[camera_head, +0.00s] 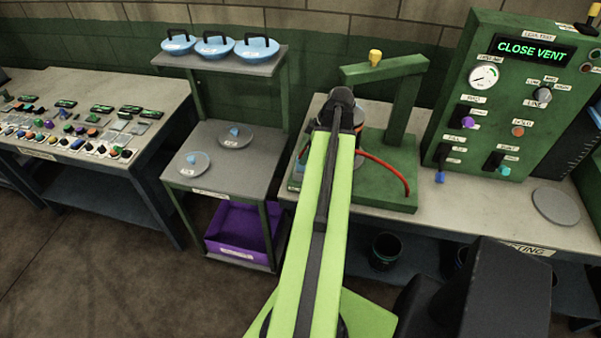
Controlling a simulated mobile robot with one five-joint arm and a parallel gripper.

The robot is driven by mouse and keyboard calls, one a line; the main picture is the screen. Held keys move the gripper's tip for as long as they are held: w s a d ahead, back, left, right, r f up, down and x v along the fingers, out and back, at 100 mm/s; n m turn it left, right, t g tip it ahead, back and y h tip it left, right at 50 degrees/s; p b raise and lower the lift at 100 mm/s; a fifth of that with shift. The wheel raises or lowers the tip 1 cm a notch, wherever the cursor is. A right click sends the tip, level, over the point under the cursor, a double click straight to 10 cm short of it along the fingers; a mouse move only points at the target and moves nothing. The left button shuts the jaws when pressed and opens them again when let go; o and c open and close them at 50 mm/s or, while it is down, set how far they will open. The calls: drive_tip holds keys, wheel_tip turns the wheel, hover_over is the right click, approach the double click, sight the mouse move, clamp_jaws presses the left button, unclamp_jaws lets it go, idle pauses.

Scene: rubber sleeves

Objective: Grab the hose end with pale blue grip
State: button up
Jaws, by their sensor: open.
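A red hose (390,168) curves over the green fixture base (375,198) from behind my arm to the base's right side. I cannot make out a hose end with a pale blue grip. A small bluish-grey patch (298,172) shows at the left edge of my arm, but I cannot tell what it is. My green arm reaches up the middle to a dark joint in front of the fixture and covers much of it. My gripper is hidden behind the arm.
The fixture's green post (400,105) and top beam, with a yellow knob (375,57), stand behind my arm. A green control panel (510,100) reads "CLOSE VENT". A grey disc (556,206) lies at right. A shelf stand with blue lidded pans (256,50) stands left.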

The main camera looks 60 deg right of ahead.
sight(301, 167)
drive_tip(key=b+x, duration=0.4)
drive_tip(key=x, duration=0.1)
drive_tip(key=shift+s, duration=0.1)
drive_tip(key=shift+r, duration=0.15)
clamp_jaws()
